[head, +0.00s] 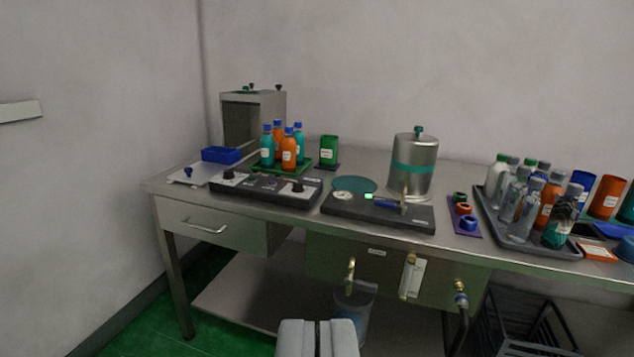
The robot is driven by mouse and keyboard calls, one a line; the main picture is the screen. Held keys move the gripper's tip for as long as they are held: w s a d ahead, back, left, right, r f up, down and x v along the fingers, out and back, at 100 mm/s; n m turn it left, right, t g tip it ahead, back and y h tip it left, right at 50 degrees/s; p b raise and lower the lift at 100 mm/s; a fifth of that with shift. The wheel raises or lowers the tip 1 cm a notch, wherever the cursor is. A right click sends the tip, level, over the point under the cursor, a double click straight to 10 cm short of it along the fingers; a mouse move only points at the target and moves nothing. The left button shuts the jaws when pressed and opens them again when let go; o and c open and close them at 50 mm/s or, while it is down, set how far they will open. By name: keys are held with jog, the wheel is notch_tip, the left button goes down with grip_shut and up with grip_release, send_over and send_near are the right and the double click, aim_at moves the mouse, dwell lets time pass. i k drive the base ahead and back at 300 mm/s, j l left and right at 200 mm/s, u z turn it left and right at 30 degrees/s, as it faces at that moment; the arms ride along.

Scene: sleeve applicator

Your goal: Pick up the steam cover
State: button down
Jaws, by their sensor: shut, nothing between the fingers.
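The steam cover appears to be the shiny metal cylinder (414,165) with a teal band and a teal knob on top. It stands upright on the steel table, right of centre, behind a black control panel (380,212). Its lower front edge is partly hidden by a small fitting on that panel. My gripper (318,325) is at the bottom centre, in front of and below the tabletop. It is shut and empty, well apart from the cylinder.
A teal disc (354,184) lies left of the cylinder. A green tray (298,170) with several bottles and a steel box (237,120) stand further left. A grey tray (486,213) of bottles is at right. Valves (350,272) and a drawer (215,228) are along the front.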

aim_at(413, 157)
jog(key=i+l, duration=0.15)
jog(key=i, duration=0.35)
jog(key=i+l, duration=0.15)
jog(key=i, duration=0.35)
jog(key=i+l, duration=0.15)
jog(key=i, duration=0.35)
jog(key=i+l, duration=0.2)
jog(key=i, duration=0.3)
jog(key=z, duration=0.05)
